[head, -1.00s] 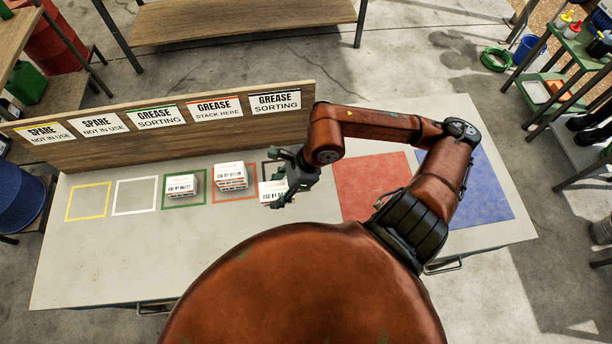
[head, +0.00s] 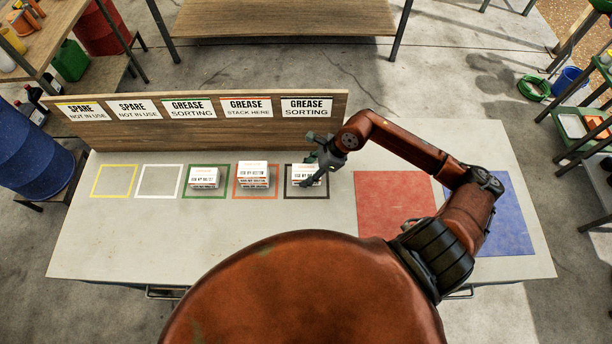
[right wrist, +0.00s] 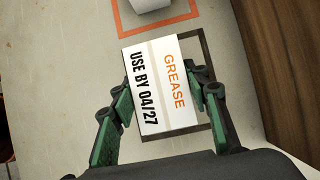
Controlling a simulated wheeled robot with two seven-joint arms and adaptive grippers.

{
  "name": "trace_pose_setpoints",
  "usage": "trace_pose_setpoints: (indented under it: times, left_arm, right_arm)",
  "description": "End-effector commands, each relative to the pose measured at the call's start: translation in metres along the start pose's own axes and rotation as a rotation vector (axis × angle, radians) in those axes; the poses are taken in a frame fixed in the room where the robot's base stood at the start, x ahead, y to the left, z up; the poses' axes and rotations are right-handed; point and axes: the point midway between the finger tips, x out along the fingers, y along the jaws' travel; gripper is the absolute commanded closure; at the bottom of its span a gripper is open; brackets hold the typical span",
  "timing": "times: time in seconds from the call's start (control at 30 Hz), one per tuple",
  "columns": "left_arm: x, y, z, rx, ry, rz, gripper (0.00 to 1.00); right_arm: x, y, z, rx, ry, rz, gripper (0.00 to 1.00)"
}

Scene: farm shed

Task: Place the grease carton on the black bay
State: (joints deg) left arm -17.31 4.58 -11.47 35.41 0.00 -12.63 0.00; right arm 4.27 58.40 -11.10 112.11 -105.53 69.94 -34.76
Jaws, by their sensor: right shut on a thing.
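A white grease carton (right wrist: 157,88) with orange "GREASE" and black "USE BY 04/27" print is between the fingers of my right gripper (right wrist: 160,98), which is shut on it. In the head view the same carton (head: 303,174) is within the black-outlined bay (head: 308,195), below the rightmost "GREASE SORTING" sign. In the right wrist view the black outline (right wrist: 207,55) shows around and below the carton. I cannot tell whether the carton touches the table. My right gripper (head: 320,168) reaches it from the right. My left gripper is not in view.
One carton (head: 204,178) sits in the green bay (head: 190,194); stacked cartons (head: 253,174) stand in the orange bay (head: 238,194). The yellow bay (head: 97,182) and white bay (head: 141,181) are empty. A wooden sign board (head: 200,135) stands behind. Red (head: 390,205) and blue (head: 510,220) mats lie right.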

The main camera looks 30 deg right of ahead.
Motion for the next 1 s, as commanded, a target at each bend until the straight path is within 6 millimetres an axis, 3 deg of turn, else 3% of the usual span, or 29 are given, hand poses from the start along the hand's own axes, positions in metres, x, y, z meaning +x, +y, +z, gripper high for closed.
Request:
trace_pose_setpoints:
  times: [0.23, 0.43, 0.8, 0.83, 1.0]
  left_arm:
    - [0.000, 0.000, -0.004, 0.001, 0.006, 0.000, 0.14]
    - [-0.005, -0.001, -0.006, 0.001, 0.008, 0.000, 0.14]
    - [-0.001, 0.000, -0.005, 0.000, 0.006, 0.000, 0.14]
    - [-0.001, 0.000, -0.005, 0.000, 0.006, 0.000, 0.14]
    - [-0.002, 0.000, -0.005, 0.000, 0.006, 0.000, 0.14]
  right_arm:
    - [0.012, -0.011, -0.007, 0.002, 0.000, 0.000, 0.84]
    - [0.035, -0.009, -0.019, 0.002, -0.001, 0.002, 0.84]
    - [0.040, -0.010, -0.023, -0.001, 0.001, 0.000, 0.84]
    - [0.040, -0.010, -0.024, 0.000, 0.001, 0.000, 0.57]
    - [0.039, -0.010, -0.023, 0.000, 0.001, 0.000, 0.45]
